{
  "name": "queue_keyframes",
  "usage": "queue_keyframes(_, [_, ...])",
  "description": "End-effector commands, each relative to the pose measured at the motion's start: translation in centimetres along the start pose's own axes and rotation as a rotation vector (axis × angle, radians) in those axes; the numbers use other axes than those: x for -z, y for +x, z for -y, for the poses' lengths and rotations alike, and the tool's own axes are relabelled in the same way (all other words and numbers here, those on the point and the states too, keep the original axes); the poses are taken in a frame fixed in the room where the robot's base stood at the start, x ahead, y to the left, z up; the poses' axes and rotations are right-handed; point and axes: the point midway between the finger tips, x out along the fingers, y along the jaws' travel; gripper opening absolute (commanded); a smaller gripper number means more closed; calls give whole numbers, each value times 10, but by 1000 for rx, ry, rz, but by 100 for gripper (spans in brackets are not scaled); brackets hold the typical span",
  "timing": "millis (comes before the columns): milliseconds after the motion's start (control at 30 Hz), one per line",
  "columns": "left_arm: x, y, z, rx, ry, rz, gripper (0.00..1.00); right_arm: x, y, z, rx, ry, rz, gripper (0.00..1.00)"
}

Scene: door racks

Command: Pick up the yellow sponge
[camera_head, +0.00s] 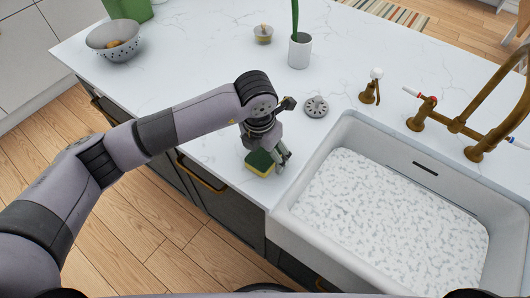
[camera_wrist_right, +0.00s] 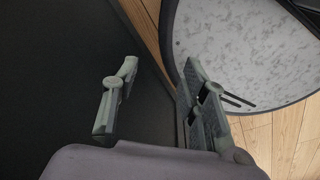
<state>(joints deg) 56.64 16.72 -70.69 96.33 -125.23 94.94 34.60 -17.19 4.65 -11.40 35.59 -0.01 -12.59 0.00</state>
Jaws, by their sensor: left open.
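The yellow sponge (camera_head: 260,163) has a dark green side and lies on the white countertop beside the sink's left edge. My left gripper (camera_head: 283,156) is open and points down right at the sponge, with its fingers over the sponge's right part. The fingers hide some of the sponge, and I cannot tell whether they touch it. My right gripper (camera_wrist_right: 160,68) is open and empty in the right wrist view, away from the sponge.
The white sink (camera_head: 345,128) lies to the right, with a brass faucet (camera_head: 455,125) behind it. A round drain strainer (camera_head: 316,107), a potted plant (camera_head: 299,50) and a colander (camera_head: 114,41) stand on the countertop (camera_head: 190,55). Its middle is clear.

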Motion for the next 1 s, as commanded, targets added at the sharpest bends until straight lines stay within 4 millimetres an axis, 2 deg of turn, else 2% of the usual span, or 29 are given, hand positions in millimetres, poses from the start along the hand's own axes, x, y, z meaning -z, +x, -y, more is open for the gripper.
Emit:
queue_keyframes(100, [0, 0, 0, 0, 1, 0, 78, 0, 0, 2, 2, 1, -1, 40])
queue_keyframes(600, [0, 0, 0, 0, 1, 0, 44, 0, 1, 3, 4, 1, 0, 40])
queue_keyframes(1000, [-1, -6, 0, 1, 0, 2, 44, 0, 2, 3, 3, 0, 1, 40])
